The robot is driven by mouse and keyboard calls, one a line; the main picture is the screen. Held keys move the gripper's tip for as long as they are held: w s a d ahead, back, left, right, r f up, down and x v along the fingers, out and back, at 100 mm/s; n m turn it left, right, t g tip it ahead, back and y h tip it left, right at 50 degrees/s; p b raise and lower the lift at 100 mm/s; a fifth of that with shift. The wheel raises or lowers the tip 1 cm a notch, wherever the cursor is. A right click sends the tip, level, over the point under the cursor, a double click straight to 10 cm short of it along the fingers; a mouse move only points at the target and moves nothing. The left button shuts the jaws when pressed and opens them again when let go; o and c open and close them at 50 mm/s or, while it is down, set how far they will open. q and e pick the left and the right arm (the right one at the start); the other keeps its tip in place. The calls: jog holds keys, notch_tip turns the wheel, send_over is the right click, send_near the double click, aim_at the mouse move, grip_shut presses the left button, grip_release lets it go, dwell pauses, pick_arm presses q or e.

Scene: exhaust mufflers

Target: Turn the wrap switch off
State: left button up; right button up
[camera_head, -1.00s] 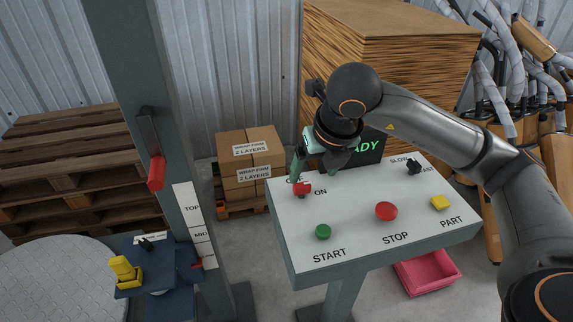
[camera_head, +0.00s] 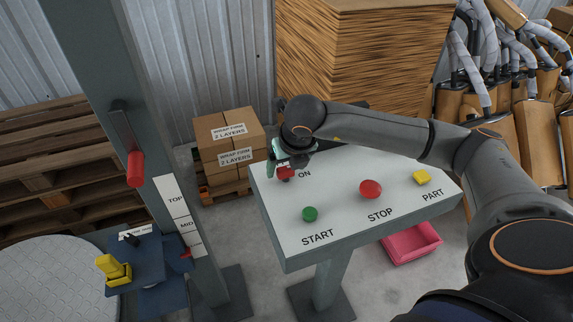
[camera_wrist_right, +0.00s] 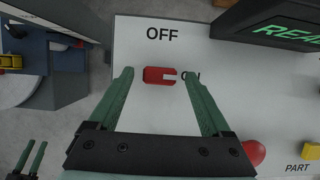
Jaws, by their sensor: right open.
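The wrap switch is a red knob (camera_head: 286,172) at the left of the white control panel's far edge. In the right wrist view the red knob (camera_wrist_right: 162,75) has a white mark at its right end, towards ON; the OFF label (camera_wrist_right: 162,34) is above it. My right gripper (camera_wrist_right: 160,74) is open, with one green finger on each side of the knob; I cannot tell whether they touch it. In the head view my right gripper (camera_head: 279,158) is over the knob and partly hidden by its own arm. My left gripper (camera_wrist_right: 31,157) shows small at the wrist view's lower left, fingers apart.
The panel (camera_head: 340,210) also carries a green START button (camera_head: 310,214), red STOP button (camera_head: 371,189) and yellow PART switch (camera_head: 421,177). A dark display (camera_wrist_right: 285,25) stands behind. The grey mast (camera_head: 95,90) and boxes (camera_head: 228,137) are to the left; a pink bin (camera_head: 411,244) is below.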

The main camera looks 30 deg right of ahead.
jog(key=shift+w+f, duration=0.1)
jog(key=shift+f, duration=0.2)
grip_shut()
dwell(0.5)
